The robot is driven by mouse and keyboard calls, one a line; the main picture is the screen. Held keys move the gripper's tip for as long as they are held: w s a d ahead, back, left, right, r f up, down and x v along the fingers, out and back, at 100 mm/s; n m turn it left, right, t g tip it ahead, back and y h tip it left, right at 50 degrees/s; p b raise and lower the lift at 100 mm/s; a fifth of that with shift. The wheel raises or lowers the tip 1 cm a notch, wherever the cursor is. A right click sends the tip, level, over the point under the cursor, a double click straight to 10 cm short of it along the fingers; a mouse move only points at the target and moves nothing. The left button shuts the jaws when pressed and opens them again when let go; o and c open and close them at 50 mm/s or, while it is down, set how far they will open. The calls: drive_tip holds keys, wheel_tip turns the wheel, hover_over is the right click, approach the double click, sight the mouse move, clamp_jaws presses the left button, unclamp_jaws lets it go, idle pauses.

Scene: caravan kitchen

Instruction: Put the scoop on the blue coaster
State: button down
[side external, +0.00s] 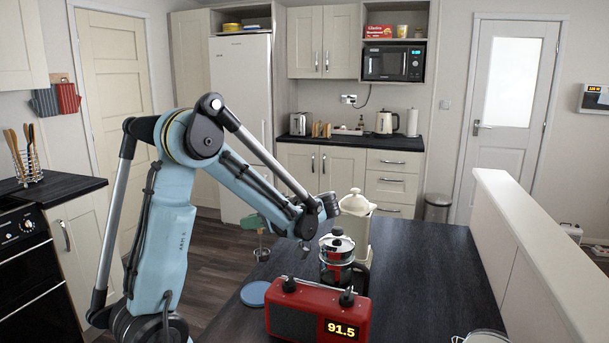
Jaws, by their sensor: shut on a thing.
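My gripper (305,243) is at the end of my pale blue arm, above the dark table, behind the red radio and left of the glass press. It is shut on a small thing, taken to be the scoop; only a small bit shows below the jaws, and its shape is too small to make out. The blue coaster (255,293) lies flat on the table, left of the radio, with nothing on it. My gripper is above it and to its right, clear of it.
The red radio (292,314) stands in front. A glass press (337,262) and a cream lidded canister (356,222) stand right of my gripper. A green-topped thing (252,222) stands at the table's left.

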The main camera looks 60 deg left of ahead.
sight(266, 255)
drive_tip(key=shift+f, duration=3.7)
drive_tip(key=shift+f, duration=0.1)
drive_tip(key=c, duration=1.1)
unclamp_jaws()
drive_tip(key=v, duration=0.3)
drive_tip(key=shift+a, duration=0.1)
wheel_tip(266, 255, up, 7)
